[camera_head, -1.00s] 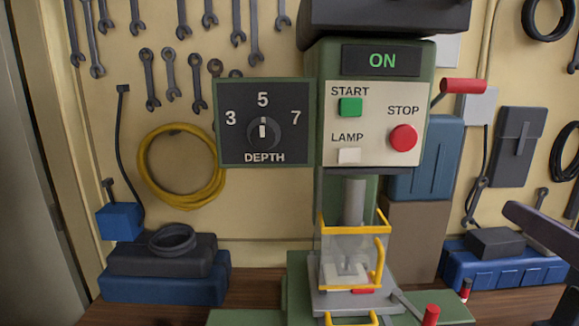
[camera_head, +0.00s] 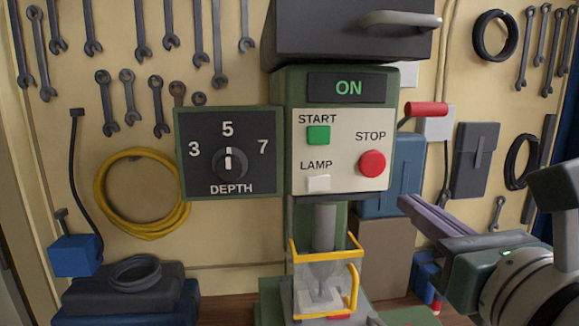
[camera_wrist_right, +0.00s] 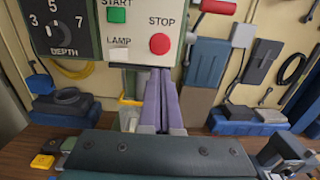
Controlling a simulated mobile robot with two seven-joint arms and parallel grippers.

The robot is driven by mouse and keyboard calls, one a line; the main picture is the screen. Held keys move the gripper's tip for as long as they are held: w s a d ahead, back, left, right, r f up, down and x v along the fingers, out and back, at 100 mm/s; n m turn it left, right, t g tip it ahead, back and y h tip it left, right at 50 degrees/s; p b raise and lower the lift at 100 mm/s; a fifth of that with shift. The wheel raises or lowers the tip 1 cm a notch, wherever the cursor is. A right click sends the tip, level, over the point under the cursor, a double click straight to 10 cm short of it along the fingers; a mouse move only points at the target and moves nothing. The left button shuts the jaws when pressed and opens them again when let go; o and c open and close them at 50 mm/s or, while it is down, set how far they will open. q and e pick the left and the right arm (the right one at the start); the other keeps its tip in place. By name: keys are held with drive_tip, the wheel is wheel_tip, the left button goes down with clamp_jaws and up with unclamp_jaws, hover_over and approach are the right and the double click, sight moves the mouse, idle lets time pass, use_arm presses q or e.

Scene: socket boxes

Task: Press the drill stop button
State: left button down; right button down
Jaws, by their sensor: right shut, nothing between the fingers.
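The drill press shows a lit green ON display (camera_head: 347,88) above a cream panel. The round red stop button (camera_head: 372,164) sits on the panel's right side under the word STOP. It also shows in the right wrist view (camera_wrist_right: 160,43). The square green start button (camera_head: 318,135) and the pale lamp switch (camera_head: 318,183) are to its left. My right gripper (camera_head: 405,203) is shut and empty, to the right of and below the stop button, apart from it. In the right wrist view its closed purple fingers (camera_wrist_right: 160,75) point toward the panel below the button. My left gripper is not in view.
The depth dial box (camera_head: 228,152) juts out left of the panel. A lever with a red handle (camera_head: 426,109) sticks out at the upper right. A yellow guard (camera_head: 326,252) surrounds the chuck below. The space in front of the panel is clear.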

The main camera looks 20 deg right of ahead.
sight(374, 176)
drive_tip(key=p+x, duration=0.1)
drive_tip(key=x, duration=0.7)
drive_tip(key=shift+w+d+f+p, duration=0.1)
drive_tip(key=shift+w+p, duration=0.15)
drive_tip(key=shift+p, duration=0.1)
